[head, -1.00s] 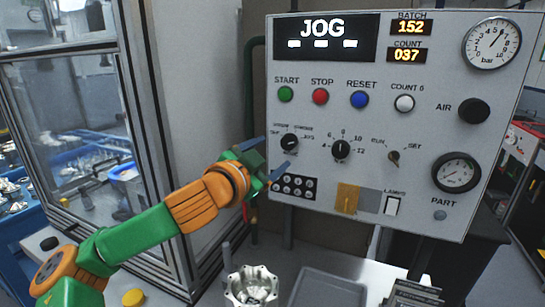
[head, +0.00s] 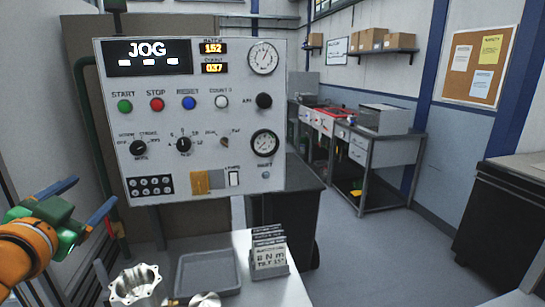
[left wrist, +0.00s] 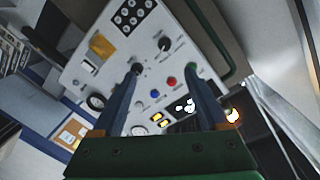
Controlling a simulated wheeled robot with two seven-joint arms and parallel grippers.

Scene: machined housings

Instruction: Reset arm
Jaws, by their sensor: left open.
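My left gripper (head: 95,191) is at the left edge of the head view, open and empty. Its two blue fingers stand apart, left of the grey control panel (head: 205,120). In the left wrist view the open fingers (left wrist: 163,73) point toward the panel, with nothing between them. The panel's screen (head: 148,57) reads JOG. Below it are a green START button (head: 125,106), a red STOP button (head: 157,104) and a blue RESET button (head: 189,103). The black mode knob (head: 138,148) sits at the lower left of the panel. My right gripper is not in view.
A bench below the panel holds a silver machined housing (head: 135,285), a grey tray (head: 208,274) and a stand of dark plates (head: 269,252). A dark cabinet (head: 283,210) stands behind. Open floor (head: 385,260) lies to the right, before workbenches.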

